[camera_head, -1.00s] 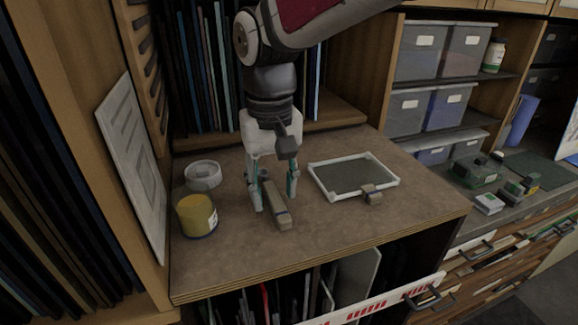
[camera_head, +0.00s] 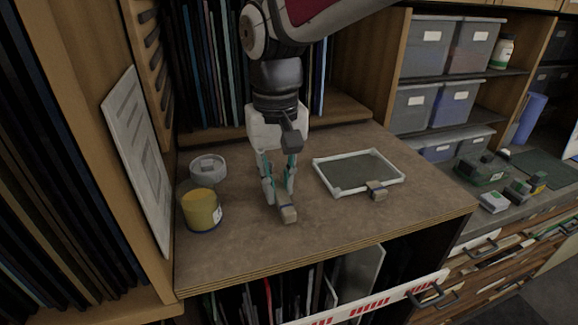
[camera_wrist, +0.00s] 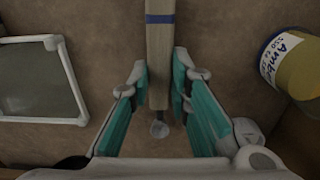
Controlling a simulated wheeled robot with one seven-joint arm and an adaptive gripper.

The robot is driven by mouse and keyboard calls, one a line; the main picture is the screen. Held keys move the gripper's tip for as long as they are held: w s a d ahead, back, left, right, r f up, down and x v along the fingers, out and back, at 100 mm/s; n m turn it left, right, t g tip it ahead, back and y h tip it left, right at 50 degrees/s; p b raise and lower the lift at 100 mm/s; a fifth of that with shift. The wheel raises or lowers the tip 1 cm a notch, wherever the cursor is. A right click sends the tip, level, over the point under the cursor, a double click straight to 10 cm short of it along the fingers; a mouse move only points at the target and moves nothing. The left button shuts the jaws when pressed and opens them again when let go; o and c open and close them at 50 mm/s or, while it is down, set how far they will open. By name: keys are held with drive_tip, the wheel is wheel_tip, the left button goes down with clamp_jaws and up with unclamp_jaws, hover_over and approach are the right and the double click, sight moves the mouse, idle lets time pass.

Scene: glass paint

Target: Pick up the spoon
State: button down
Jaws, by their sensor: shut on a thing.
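The spoon (camera_head: 288,214) lies on the brown worktop, its thick wooden handle end pointing to the front. In the wrist view the spoon (camera_wrist: 160,35) has a pale wooden handle with a blue band and a small grey bowl towards my palm. My gripper (camera_head: 279,194) points down over the spoon. In the wrist view my gripper (camera_wrist: 160,75) has a finger on each side of the handle, shut on it. The fingers hide part of the spoon in the head view. I cannot tell any gap between the spoon and the worktop.
A yellow paint jar (camera_head: 200,210) and a white round container (camera_head: 208,168) stand to the left. A white-framed glass panel (camera_head: 350,172) lies to the right, with a small wooden block (camera_head: 376,190) at its front edge. The worktop (camera_head: 330,225) is clear in front.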

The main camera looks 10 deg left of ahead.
drive_tip(key=shift+r, duration=0.4)
wheel_tip(320, 180, up, 2)
drive_tip(key=shift+r+b, duration=0.1)
drive_tip(key=shift+b, duration=0.3)
drive_tip(key=s+d+r+b, duration=0.1)
drive_tip(key=s+d, duration=0.2)
drive_tip(key=s, duration=1.2)
drive_tip(key=shift+s+r, duration=0.25)
drive_tip(key=shift+s, duration=0.15)
drive_tip(key=shift+w+d, duration=0.1)
drive_tip(key=shift+w, duration=0.05)
